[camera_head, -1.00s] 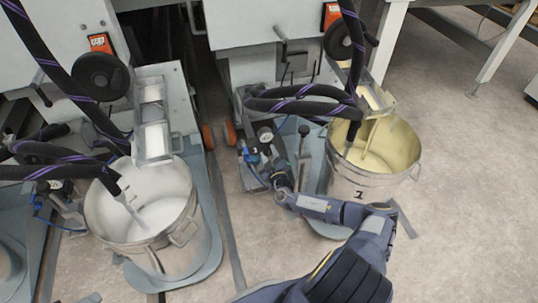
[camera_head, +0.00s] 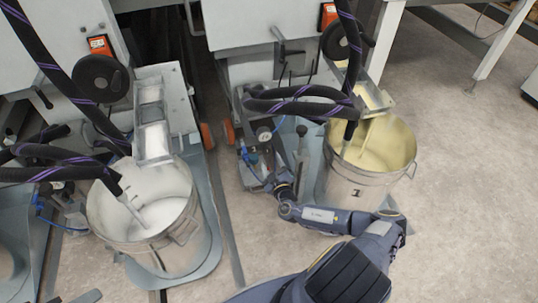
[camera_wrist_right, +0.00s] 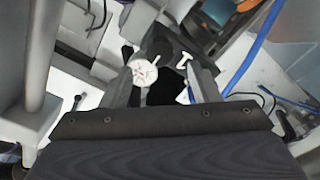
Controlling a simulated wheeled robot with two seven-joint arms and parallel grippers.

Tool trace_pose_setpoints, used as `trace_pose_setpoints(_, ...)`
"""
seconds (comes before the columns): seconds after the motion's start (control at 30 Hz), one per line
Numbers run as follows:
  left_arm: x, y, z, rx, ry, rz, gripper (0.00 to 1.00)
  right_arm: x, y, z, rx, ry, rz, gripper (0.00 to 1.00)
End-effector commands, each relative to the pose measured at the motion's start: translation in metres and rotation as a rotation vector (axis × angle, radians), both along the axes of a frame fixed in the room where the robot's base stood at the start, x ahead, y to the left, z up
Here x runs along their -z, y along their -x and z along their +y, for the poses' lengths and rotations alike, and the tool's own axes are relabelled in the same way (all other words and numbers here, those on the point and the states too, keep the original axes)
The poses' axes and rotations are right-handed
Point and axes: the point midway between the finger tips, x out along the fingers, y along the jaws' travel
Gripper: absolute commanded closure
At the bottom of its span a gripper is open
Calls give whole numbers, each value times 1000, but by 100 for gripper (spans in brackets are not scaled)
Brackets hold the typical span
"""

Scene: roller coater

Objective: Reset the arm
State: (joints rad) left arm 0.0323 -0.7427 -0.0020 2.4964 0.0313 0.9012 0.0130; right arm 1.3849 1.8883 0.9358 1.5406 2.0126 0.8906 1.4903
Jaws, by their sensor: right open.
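My right arm (camera_head: 318,215) reaches up from the bottom of the head view, in front of the right bucket. My right gripper (camera_head: 267,170) is by the pump fittings left of that bucket, small and partly lost among them. In the right wrist view my right gripper (camera_wrist_right: 165,88) has its two fingers apart. A round white dial gauge (camera_wrist_right: 143,72) shows between them, close to the left finger. Nothing is clearly held, and I cannot tell whether a finger touches the fittings. My left gripper is not recognisable in view.
The right bucket (camera_head: 352,190), marked 1, holds pale yellow liquid. The left bucket (camera_head: 182,245) holds white liquid. Black hoses (camera_head: 300,92) hang into both. A blue tube (camera_wrist_right: 255,45) crosses the wrist view. Open floor (camera_head: 465,200) lies to the right.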

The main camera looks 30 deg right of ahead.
Motion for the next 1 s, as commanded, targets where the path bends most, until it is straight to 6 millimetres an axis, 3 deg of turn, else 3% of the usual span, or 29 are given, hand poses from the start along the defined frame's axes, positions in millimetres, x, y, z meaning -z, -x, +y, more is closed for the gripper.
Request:
trace_pose_setpoints(0.2, -6, 0, 0, 0, 0, 0, 45, 0, 20, 4, 1, 1, 1, 45)
trace_pose_setpoints(0.77, -6, 0, 0, 0, 0, 0, 45, -2, 20, 5, -8, 12, -2, 45)
trace_pose_setpoints(0.87, -6, 0, 0, 0, 0, 0, 45, -22, 13, 13, -70, 110, -28, 45)
trace_pose_setpoints(1.0, -6, 0, 0, 0, 0, 0, 45, -87, -1, 50, -283, 463, -130, 45)
